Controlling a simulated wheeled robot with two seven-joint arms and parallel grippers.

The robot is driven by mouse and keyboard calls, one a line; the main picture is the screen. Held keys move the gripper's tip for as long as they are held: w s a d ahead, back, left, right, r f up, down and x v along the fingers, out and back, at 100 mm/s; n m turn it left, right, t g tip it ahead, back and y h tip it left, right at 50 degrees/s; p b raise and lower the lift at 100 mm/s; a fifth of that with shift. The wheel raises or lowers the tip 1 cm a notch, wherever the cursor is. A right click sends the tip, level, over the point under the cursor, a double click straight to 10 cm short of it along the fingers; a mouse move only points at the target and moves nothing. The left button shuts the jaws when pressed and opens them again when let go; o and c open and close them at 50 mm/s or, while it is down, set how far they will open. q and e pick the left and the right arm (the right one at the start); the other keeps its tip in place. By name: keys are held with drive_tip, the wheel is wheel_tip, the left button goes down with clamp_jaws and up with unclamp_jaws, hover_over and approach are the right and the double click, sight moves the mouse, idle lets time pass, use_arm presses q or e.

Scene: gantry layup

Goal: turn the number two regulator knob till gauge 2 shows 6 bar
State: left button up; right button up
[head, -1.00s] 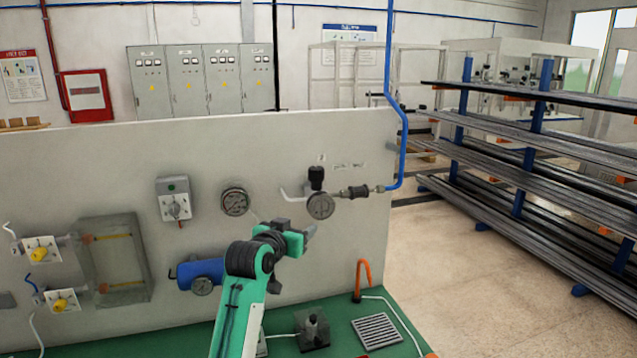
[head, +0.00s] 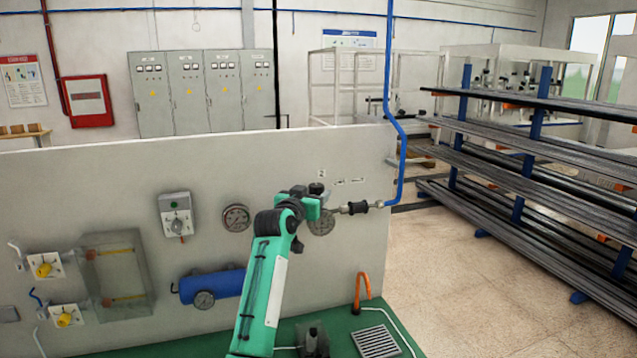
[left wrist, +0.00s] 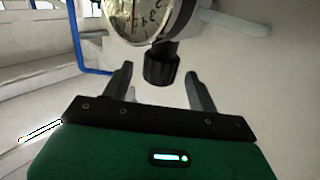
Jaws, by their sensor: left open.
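A black regulator knob (left wrist: 160,66) shows in the left wrist view beside a round white-faced gauge (left wrist: 145,15), which is cut off at the top. My left gripper (left wrist: 158,72) is open; the knob appears between its fingertips with a gap on each side, and I cannot tell how deep it sits. In the head view my left gripper (head: 317,193) is at the regulator and hides the knob. The gauge below it (head: 321,226) is partly covered, and its reading and number are too small to tell. My right gripper is not in view.
A second gauge (head: 236,218) and a switch box (head: 176,214) are on the panel (head: 90,190) to the left. A blue cylinder (head: 222,284) with a gauge is below. A black fitting (head: 358,207) and blue pipe (head: 402,160) are close on the right.

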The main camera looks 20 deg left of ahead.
sight(318, 188)
use_arm(q)
drive_tip(key=shift+w+d+p, duration=0.15)
drive_tip(key=shift+w+p, duration=0.25)
drive_tip(key=shift+w, duration=0.75)
drive_tip(key=shift+w+d+p, duration=0.1)
drive_tip(key=shift+w+p, duration=0.25)
drive_tip(key=shift+w, duration=0.75)
